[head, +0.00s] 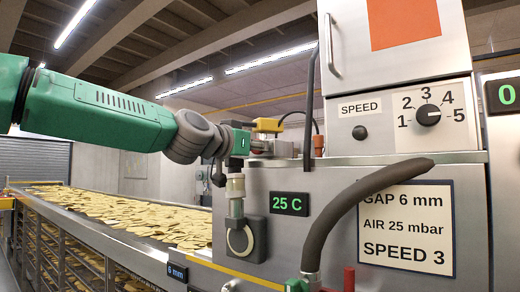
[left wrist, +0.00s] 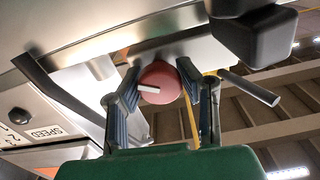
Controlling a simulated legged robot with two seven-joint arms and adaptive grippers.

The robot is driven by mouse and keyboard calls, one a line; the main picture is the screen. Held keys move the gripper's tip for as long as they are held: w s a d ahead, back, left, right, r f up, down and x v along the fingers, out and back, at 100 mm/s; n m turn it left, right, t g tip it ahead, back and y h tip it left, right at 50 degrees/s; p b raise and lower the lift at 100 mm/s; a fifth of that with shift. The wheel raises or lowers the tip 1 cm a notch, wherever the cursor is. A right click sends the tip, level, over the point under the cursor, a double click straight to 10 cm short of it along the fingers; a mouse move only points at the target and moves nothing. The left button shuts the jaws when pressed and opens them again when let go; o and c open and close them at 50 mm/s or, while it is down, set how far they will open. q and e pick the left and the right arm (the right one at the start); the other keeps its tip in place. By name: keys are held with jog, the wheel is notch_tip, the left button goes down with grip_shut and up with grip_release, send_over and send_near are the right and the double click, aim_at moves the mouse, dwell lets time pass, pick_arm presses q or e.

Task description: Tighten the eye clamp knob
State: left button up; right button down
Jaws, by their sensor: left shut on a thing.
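The eye clamp knob is a round pinkish-red knob (left wrist: 158,78) with a white mark on its face, in the left wrist view. My left gripper (left wrist: 160,92) has one finger on each side of the knob and is shut on it. In the head view my left gripper (head: 245,144) reaches in from the left, just below a yellow box (head: 267,125) on top of the steel cabinet. The knob is mostly hidden there by the gripper.
A conveyor of chips (head: 130,213) runs along the left. The cabinet carries a green 25 C display (head: 289,204), a card reading SPEED 3 (head: 405,230) and a speed dial (head: 428,115). A fitting (head: 236,190) hangs below my gripper.

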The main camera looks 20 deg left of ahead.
pick_arm(q)
jog(key=shift+d+f, duration=0.1)
jog(key=shift+f, duration=0.4)
dwell(0.4)
jog(key=o, duration=1.2)
jog(key=shift+r, duration=0.2)
jog(key=shift+s+a+r, duration=0.1)
jog(key=shift+a, duration=0.15)
jog(key=v, duration=0.7)
jog(key=shift+a, duration=0.15)
